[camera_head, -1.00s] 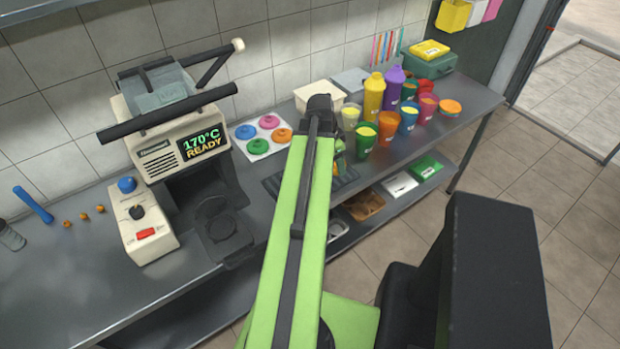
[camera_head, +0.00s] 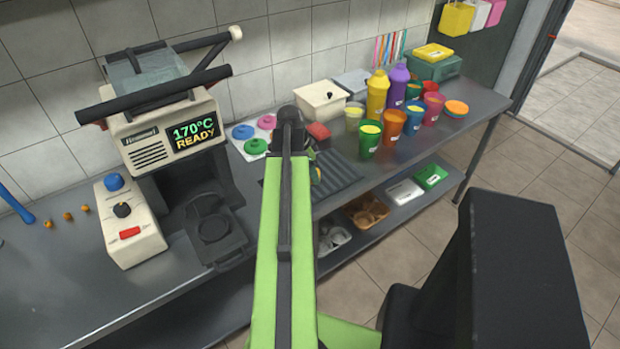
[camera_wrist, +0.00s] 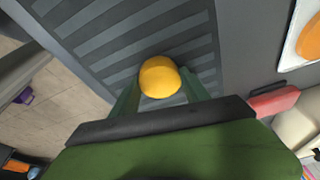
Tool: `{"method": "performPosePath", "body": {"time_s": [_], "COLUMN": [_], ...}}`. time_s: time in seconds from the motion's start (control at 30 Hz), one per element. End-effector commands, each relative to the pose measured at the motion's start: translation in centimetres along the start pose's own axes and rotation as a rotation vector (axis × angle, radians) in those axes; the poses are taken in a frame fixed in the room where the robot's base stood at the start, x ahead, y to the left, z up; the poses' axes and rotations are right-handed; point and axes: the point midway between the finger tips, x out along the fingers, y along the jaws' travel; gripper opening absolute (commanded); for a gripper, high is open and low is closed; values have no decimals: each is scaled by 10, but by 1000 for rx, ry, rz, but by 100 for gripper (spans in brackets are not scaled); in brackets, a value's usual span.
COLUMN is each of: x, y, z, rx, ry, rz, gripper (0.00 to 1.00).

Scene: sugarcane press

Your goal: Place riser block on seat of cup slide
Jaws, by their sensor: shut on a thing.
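My gripper (camera_wrist: 160,90) is shut on a yellow, round-topped piece (camera_wrist: 160,77), seemingly the riser block, in the wrist view. Its green fingers are on either side of it, above a dark ribbed mat. In the head view my green arm hides most of the gripper; only a bit of it shows right of the arm's far end. The black cup slide (camera_head: 222,250) sticks out at the front of the press (camera_head: 170,130), left of my arm. Its round seat (camera_head: 214,229) looks empty. The gripper is apart from it, farther right along the counter.
The ribbed mat (camera_head: 340,172) lies right of my arm. Several cups and bottles, such as a green cup (camera_head: 369,142), stand beyond it. A red block (camera_head: 318,132), a cream box (camera_head: 322,101) and coloured lids (camera_head: 255,146) are near the arm's end. A control box (camera_head: 130,220) stands left of the slide.

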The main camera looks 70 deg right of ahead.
Motion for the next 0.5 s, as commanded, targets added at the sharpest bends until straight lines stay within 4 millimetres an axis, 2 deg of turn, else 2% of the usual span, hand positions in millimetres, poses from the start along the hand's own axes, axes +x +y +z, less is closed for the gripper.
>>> {"method": "performPosePath", "body": {"time_s": [0.27,0.3,0.43,0.5], "x": [2,1,0,0], "y": [0,0,0,0], "z": [0,0,0,0], "rx": [0,0,0,0], "ry": [0,0,0,0], "rz": [0,0,0,0], "gripper": [13,58,75,76]}}
